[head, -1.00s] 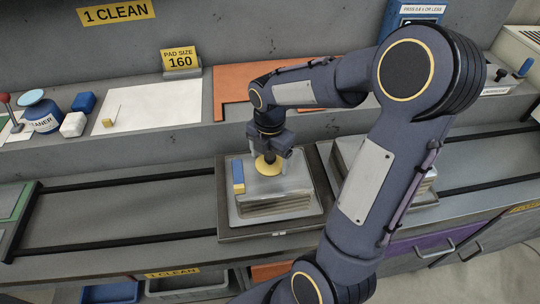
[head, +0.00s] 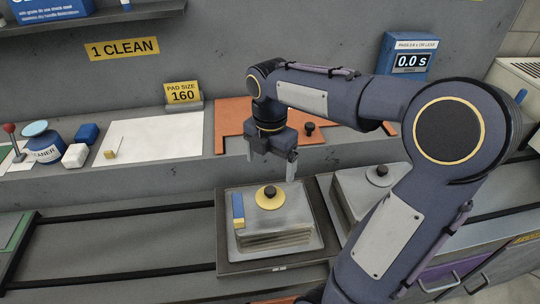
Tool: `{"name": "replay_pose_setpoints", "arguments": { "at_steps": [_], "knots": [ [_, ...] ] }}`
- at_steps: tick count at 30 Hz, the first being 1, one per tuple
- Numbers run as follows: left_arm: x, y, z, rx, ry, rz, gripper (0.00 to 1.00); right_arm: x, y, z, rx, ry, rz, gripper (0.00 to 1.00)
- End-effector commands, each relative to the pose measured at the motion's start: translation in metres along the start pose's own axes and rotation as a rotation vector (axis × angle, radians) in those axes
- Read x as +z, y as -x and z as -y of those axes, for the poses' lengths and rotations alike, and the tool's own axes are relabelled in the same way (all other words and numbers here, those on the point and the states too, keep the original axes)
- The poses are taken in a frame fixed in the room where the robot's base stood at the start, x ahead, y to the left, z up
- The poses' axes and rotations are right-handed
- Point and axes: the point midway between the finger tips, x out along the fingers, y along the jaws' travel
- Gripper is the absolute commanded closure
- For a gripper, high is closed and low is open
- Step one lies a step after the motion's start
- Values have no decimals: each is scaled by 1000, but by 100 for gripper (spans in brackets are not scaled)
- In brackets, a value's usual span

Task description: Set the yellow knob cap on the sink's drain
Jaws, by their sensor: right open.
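The yellow knob cap (head: 272,201), a round yellow disc with a black knob, rests on top of the silver sink (head: 290,226). The sink sits in a dark tray in the middle of the bench. The cap covers the spot under it, so I cannot see the drain or tell how exactly the cap is seated. My right gripper (head: 270,164) is open and empty above and behind the cap, apart from it, with its fingers pointing down. My left gripper is not in view.
A blue and yellow block (head: 238,210) lies on the sink's left edge. A second silver piece (head: 352,190) with a black-knobbed silver cap (head: 378,174) stands to the right, partly behind my arm. An orange board (head: 232,122) lies on the back shelf.

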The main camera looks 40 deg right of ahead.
Motion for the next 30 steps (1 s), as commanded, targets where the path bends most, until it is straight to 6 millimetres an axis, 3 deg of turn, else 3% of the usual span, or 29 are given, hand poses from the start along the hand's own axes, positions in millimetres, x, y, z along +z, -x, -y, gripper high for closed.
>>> {"name": "replay_pose_setpoints", "arguments": {
  "at_steps": [5,8,11,21,25,30],
  "knots": [
    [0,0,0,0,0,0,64,-1,16,1,4,-9,-1,9],
    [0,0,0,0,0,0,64,-9,20,9,34,-106,-13,9],
    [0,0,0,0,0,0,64,-27,21,26,98,-341,-55,9],
    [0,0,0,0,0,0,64,-116,-5,90,242,-1500,-462,9],
    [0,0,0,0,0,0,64,-135,-16,100,216,-1778,-604,9],
    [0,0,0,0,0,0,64,-144,-23,105,187,-1926,-682,9]
  ]
}}
